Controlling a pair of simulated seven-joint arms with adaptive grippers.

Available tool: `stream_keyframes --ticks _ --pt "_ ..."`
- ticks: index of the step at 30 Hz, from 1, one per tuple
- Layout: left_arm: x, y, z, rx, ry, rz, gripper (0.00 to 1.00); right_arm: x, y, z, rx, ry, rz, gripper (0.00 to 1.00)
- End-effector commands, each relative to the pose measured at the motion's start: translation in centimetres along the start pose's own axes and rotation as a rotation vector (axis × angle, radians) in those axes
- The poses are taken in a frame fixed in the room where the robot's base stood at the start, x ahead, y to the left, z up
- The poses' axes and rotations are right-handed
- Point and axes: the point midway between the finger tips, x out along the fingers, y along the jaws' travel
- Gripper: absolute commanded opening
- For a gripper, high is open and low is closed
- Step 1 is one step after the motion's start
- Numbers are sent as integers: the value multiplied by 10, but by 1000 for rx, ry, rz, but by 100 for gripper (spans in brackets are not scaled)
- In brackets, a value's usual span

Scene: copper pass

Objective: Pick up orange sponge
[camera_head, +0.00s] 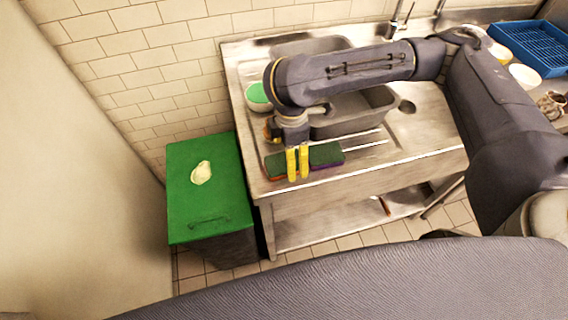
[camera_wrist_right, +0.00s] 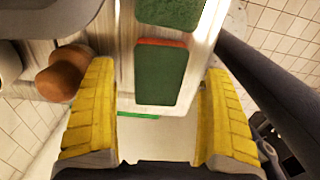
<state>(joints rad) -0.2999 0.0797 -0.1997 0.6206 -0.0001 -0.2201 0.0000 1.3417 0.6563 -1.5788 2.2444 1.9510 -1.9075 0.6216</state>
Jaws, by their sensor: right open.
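The orange sponge (camera_head: 274,166) lies on the left of the steel drainboard, green scouring side up, with a thin orange edge showing. In the right wrist view the sponge (camera_wrist_right: 162,75) lies ahead, between the lines of the fingers. My right gripper (camera_head: 298,163) points down over the drainboard, its two yellow fingers hiding part of the sponges. The right gripper (camera_wrist_right: 160,120) is open, with nothing between its fingertips. A second green-topped sponge with a purple side (camera_head: 327,154) lies just right of it. My left gripper is not in view.
A green-lidded bin (camera_head: 205,215) stands left of the steel sink table. A sink basin (camera_head: 350,112) and a green-and-white bowl (camera_head: 257,95) are behind the gripper. A rounded brown object (camera_wrist_right: 62,72) is near one finger. A blue crate (camera_head: 530,45) is at far right.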

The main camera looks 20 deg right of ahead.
Motion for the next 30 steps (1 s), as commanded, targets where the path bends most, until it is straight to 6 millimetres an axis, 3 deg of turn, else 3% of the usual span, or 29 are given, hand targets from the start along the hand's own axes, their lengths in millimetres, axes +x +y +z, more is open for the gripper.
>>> stream_keyframes --ticks 10,22,30 --pt "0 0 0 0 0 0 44 30 0 0 1 1 -1 84" --pt "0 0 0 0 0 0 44 34 1 0 0 0 1 84" --pt "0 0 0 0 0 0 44 34 1 0 0 0 1 55"
